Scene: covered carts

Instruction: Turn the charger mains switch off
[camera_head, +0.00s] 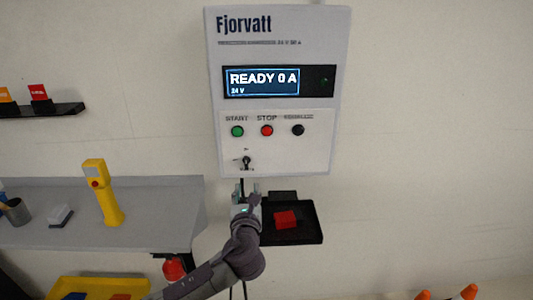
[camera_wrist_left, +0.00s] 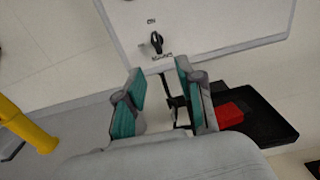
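The charger (camera_head: 212,100) is a pale wall box marked Fjorvatt, its display (camera_head: 264,82) reading READY 0 A, 24 V. Below the green, red and black buttons sits the mains switch (camera_head: 246,162), a black rotary knob; it also shows in the left wrist view (camera_wrist_left: 157,43), its pointer close to upright. My left gripper (camera_head: 246,188) is just below the switch, apart from it. In the left wrist view its two teal-padded fingers (camera_wrist_left: 160,92) are spread with nothing gripped between them. My right gripper is not in view.
A black tray (camera_head: 312,236) with a red block (camera_head: 286,219) is right of my left gripper. A grey shelf (camera_head: 150,235) at left holds a yellow handheld device (camera_head: 103,195). Orange cones (camera_head: 469,291) stand at lower right. Cables hang below the charger.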

